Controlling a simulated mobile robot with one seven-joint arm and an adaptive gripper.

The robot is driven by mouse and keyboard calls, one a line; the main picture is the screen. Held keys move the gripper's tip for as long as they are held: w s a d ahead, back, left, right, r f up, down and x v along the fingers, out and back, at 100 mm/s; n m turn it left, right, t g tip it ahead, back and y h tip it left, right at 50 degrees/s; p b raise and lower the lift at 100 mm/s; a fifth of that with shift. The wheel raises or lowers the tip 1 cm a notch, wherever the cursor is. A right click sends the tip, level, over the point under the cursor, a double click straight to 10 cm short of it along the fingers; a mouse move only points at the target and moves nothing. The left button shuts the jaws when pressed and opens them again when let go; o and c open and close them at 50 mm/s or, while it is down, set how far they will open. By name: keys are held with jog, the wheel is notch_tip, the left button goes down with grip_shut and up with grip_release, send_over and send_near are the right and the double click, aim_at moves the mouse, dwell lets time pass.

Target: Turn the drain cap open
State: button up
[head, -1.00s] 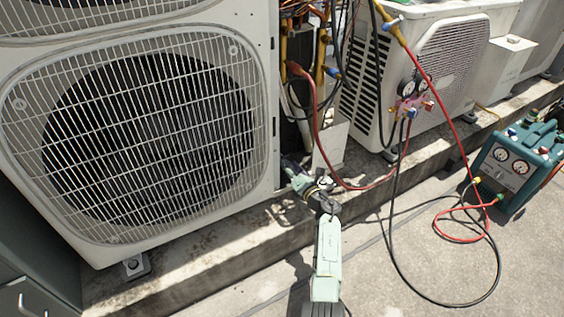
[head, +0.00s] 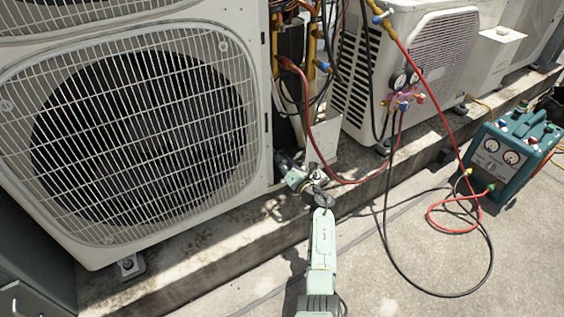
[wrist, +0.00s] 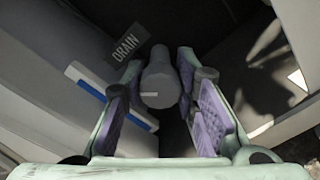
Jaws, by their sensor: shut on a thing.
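The drain cap (wrist: 160,84) is a grey round knob with a short white line on it, pointing left in the wrist view. A dark label reading DRAIN (wrist: 126,48) sits just above and left of it. My gripper (wrist: 166,92) has its purple-padded fingers on either side of the cap and is shut on it. In the head view, my gripper (head: 288,172) reaches the lower right corner of the big condenser (head: 140,135). The cap is too small and covered to make out clearly there.
A white flap or panel (head: 318,140) and a red hose (head: 330,176) are close beside my gripper. A concrete ledge (head: 190,247) runs beneath the units. A teal gauge machine (head: 513,155) stands on the right. Hoses lie on the floor; the floor in front is otherwise clear.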

grip_shut()
jog(key=shift+m, duration=0.3)
jog(key=m+p, duration=0.2)
jog(key=m, duration=0.1)
jog(key=shift+r, duration=0.1)
jog(key=m+p, duration=0.1)
jog(key=m, duration=0.4)
jog(key=shift+p, duration=0.35)
jog(key=m+p, duration=0.1)
jog(key=m, duration=0.3)
jog(key=m+p, duration=0.1)
jog(key=m, duration=0.4)
jog(key=shift+f, duration=0.2)
jog(key=shift+m, duration=0.3)
jog(key=o, duration=1.1)
grip_release()
jog(key=shift+f, duration=0.1)
jog(key=shift+c, duration=0.2)
